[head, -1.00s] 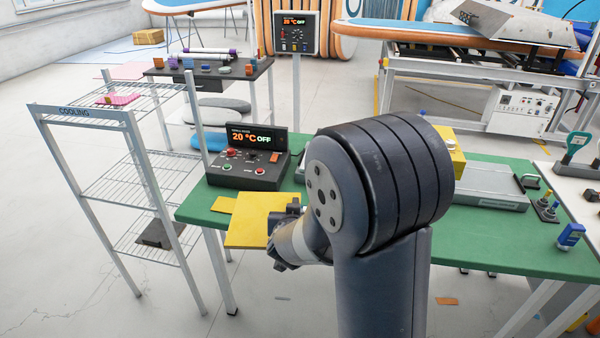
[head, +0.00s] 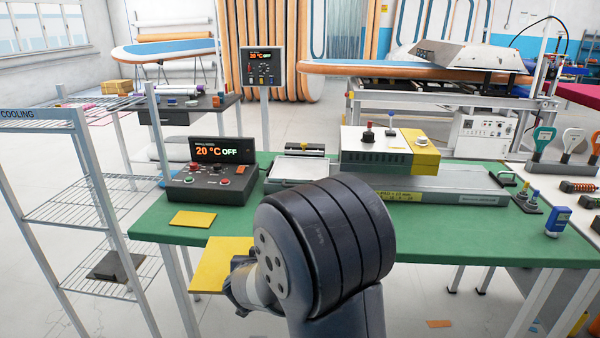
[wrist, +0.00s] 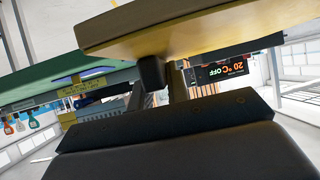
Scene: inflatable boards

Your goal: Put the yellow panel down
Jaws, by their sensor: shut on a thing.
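My gripper (head: 246,266) is shut on the yellow panel (head: 218,268), a flat, plain sheet. In the head view the panel extends left from my gripper and overlaps the front edge of the green table (head: 157,238). In the wrist view the panel (wrist: 200,28) spans the top of the picture, with the dark gripper fingers (wrist: 163,78) at its near edge. I cannot tell its exact height relative to the tabletop. My arm hides most of the gripper in the head view.
A small yellow-orange piece (head: 192,219) lies on the table behind the panel. A control box (head: 208,186) reading 20 °C OFF stands beyond it. A wire cooling rack (head: 88,212) stands at left. A white-and-yellow machine (head: 375,150) is at the table's back.

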